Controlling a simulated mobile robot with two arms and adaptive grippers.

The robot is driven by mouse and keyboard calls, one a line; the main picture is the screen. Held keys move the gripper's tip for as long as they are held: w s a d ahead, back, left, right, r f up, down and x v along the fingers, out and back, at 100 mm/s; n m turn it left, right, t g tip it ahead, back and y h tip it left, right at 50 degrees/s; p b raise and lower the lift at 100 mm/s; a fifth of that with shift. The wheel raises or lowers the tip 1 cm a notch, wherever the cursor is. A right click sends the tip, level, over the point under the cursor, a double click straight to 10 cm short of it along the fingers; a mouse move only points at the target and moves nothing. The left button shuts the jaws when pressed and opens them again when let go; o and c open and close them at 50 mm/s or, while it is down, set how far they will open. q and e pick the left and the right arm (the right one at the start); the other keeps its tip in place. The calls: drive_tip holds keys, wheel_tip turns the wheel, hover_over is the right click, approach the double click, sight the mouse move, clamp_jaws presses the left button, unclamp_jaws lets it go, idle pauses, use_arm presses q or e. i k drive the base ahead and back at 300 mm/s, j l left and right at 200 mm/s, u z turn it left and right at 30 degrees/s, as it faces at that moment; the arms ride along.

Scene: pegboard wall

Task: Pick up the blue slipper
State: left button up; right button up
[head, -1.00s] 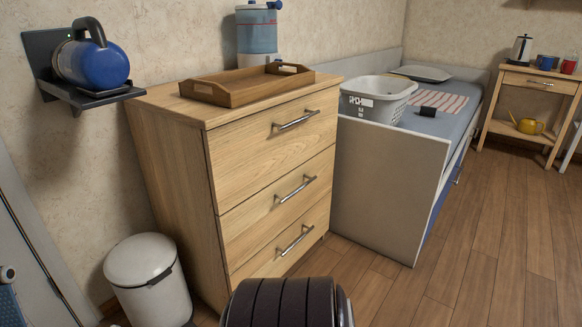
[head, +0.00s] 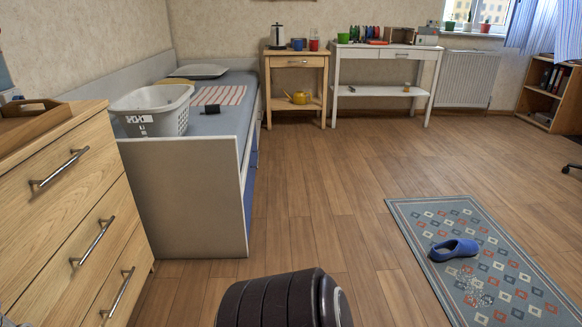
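A blue slipper (head: 454,249) lies on a patterned blue-grey rug (head: 408,213) on the floor at the right of the head view. Only one slipper shows. A dark rounded ribbed part of my own body is at the bottom middle of the view. Neither of my grippers shows in the head view.
A wooden chest of drawers (head: 62,190) stands close at the left. Behind it is a bed (head: 190,200) with a laundry basket (head: 155,112). Two side tables (head: 297,62) stand along the back wall. The wooden floor (head: 330,190) between bed and rug is clear.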

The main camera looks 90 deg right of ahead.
sight(463, 249)
drive_tip(key=z, duration=2.05)
